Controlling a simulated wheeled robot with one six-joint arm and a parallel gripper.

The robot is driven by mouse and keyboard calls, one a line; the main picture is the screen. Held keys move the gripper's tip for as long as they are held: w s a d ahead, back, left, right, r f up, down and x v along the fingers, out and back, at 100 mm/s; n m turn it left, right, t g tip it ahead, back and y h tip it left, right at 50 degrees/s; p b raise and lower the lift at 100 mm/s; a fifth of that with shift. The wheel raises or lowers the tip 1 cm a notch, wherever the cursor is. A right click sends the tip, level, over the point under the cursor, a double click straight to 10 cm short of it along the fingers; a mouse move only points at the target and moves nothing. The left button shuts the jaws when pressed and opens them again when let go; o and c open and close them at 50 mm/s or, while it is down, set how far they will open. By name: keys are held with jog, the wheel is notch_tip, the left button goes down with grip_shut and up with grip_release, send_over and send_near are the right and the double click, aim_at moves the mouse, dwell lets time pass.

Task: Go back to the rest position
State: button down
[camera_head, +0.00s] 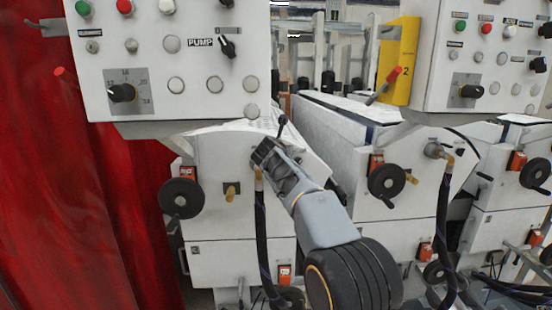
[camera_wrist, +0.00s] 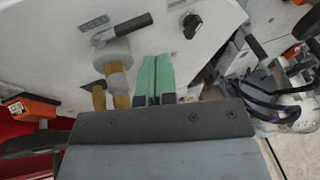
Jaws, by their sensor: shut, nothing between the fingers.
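My gripper (camera_wrist: 154,82) shows in the wrist view as two green fingers pressed together, with nothing between them. Its tips lie over the white machine front, just right of a valve with a grey body, a black lever and brass pipe ends (camera_wrist: 117,75). I cannot tell whether the fingers touch the panel. In the head view my arm reaches up from the lower right, and its dark end (camera_head: 272,160) is in front of the white machine (camera_head: 232,165), close to the top of a black hose. The fingertips are hard to make out there.
A control panel (camera_head: 190,55) hangs above my arm, and another control panel (camera_head: 490,60) is at the right. Black handwheels (camera_head: 180,198) (camera_head: 386,181) stick out on both sides. A black hose (camera_head: 262,230) hangs beside my arm. A red curtain (camera_head: 60,180) fills the left.

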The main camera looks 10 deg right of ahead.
jog(key=s+f+m+g+y, duration=0.1)
jog(key=s+f+m+g, duration=0.4)
jog(key=s+f+m, duration=0.65)
jog(key=s+d+f+m+g+y, duration=0.1)
jog(key=s+d+f+m, duration=0.1)
jog(key=s+m, duration=0.5)
jog(key=s+d+f+m+g+y, duration=0.1)
jog(key=s+f+m, duration=0.4)
jog(key=s, duration=0.8)
jog(key=s+d+f+m+g+y, duration=0.1)
jog(key=s+d+f+m+g, duration=0.1)
jog(key=s+m, duration=0.7)
jog(key=shift+s+d+f, duration=0.3)
jog(key=shift+s+f, duration=0.55)
jog(key=shift+f, duration=0.05)
